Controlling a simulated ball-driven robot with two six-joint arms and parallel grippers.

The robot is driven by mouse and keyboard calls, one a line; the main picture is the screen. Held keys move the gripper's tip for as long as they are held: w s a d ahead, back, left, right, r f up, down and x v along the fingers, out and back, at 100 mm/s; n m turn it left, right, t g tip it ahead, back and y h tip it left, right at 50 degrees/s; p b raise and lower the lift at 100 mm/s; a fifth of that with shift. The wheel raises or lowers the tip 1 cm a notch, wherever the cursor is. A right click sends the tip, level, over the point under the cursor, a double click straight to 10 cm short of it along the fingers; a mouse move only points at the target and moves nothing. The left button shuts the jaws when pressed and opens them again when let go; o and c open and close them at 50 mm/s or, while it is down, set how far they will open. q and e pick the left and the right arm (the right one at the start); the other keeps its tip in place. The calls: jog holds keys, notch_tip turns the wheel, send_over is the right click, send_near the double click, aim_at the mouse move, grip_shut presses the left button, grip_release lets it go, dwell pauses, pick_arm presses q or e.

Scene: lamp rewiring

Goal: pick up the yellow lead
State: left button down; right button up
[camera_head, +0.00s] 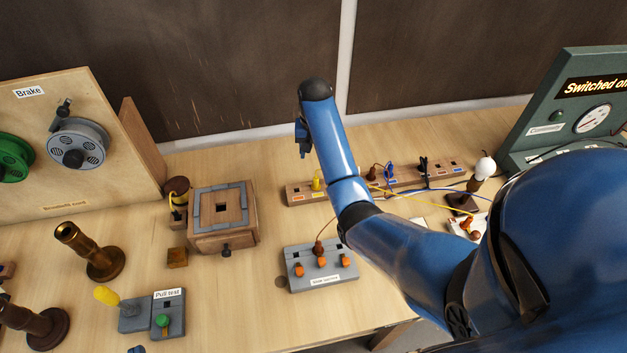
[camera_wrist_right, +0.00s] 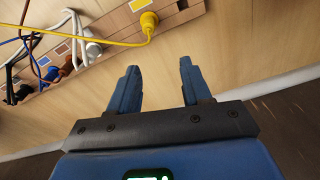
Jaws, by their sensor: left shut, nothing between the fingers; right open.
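The yellow lead's plug (camera_head: 317,184) stands in the left end of a wooden socket strip (camera_head: 297,195). In the right wrist view the yellow plug (camera_wrist_right: 149,22) is beyond the fingertips, with its yellow cable (camera_wrist_right: 90,41) running left. My right gripper (camera_wrist_right: 159,67) is open and empty, apart from the plug. In the head view the right gripper (camera_head: 303,140) is above and behind the strip's left end, and my arm hides part of the strip. Only a blue tip of my left gripper (camera_head: 136,349) shows at the bottom edge; it is shut and empty.
Blue, brown, black and white leads crowd the strip's right part. A grey box with orange knobs (camera_head: 321,273) stands in front of the strip. A wooden box (camera_head: 222,218) is left of it. A lamp bulb (camera_head: 484,166) and green meter panel (camera_head: 555,100) are right.

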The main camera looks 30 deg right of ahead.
aim_at(316, 178)
jog(key=shift+s+d+f+g, duration=0.1)
jog(key=shift+s+f+g, duration=0.1)
jog(key=shift+s, duration=0.3)
jog(key=shift+s+f+g, duration=0.15)
jog(key=shift+s+g, duration=0.05)
jog(key=shift+s, duration=0.3)
jog(key=shift+s+f+b, duration=0.2)
jog(key=shift+f+b, duration=0.7)
jog(key=shift+f, duration=0.25)
jog(key=shift+f+p, duration=0.3)
jog(key=shift+w+f, duration=0.3)
jog(key=shift+f, duration=0.55)
jog(key=shift+s+f+p, duration=0.3)
jog(key=shift+f+p, duration=0.2)
jog(key=shift+f, duration=0.1)
jog(key=f, duration=0.1)
jog(key=f+p, duration=0.1)
jog(key=f, duration=0.1)
jog(key=shift+s+a+f, duration=0.1)
jog(key=shift+s+a, duration=0.05)
jog(key=shift+a, duration=0.05)
jog(key=shift+f, duration=0.55)
jog(key=c, duration=0.8)
